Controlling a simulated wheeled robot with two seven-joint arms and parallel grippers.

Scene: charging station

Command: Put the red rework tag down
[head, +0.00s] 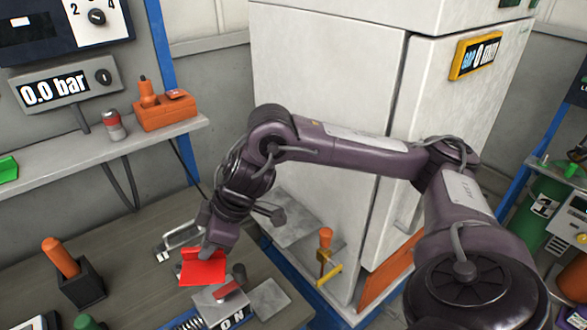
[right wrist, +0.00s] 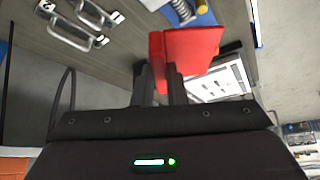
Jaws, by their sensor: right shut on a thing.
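The red rework tag (head: 203,272) is a bright red plate with a raised part, seen low in the head view over the bench. My right gripper (head: 208,252) is shut on it from above. In the right wrist view the red tag (right wrist: 190,48) sits at the tips of the two dark fingers (right wrist: 160,82). The tag seems to be held above the bench top; the gap below it cannot be judged. My left gripper is not in view.
The bench (head: 140,236) holds a metal handle (head: 180,238), an orange-handled tool in a black holder (head: 80,285), and a grey block with a lever (head: 222,302). A shelf (head: 85,160) runs above. A white cabinet (head: 325,120) stands behind my right arm.

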